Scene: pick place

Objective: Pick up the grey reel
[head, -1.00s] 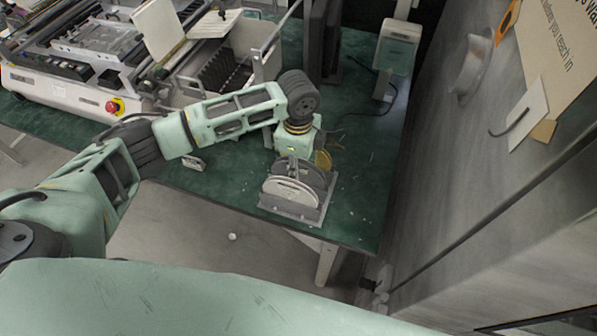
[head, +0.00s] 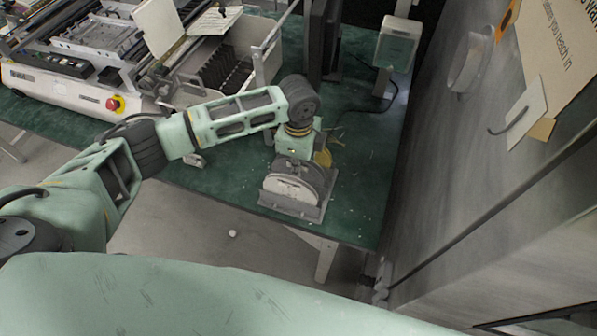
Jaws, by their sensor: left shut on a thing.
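The grey reel (head: 312,176) stands upright in a small grey holder (head: 290,207) near the front right of the green table. A paler round disc (head: 290,189) stands in front of it in the same holder. My left gripper (head: 302,160) comes down from above and behind at the top of the reel and is shut on it. The fingertips are mostly hidden by the wrist and the discs. I cannot tell whether the reel is lifted clear of the holder. My right gripper is not in view.
Yellow pieces (head: 324,157) lie just right of the gripper. A white machine with a red button (head: 113,103) fills the back left. A dark upright object (head: 318,45) and a pale box (head: 397,44) stand behind. A grey wall (head: 470,160) rises on the right.

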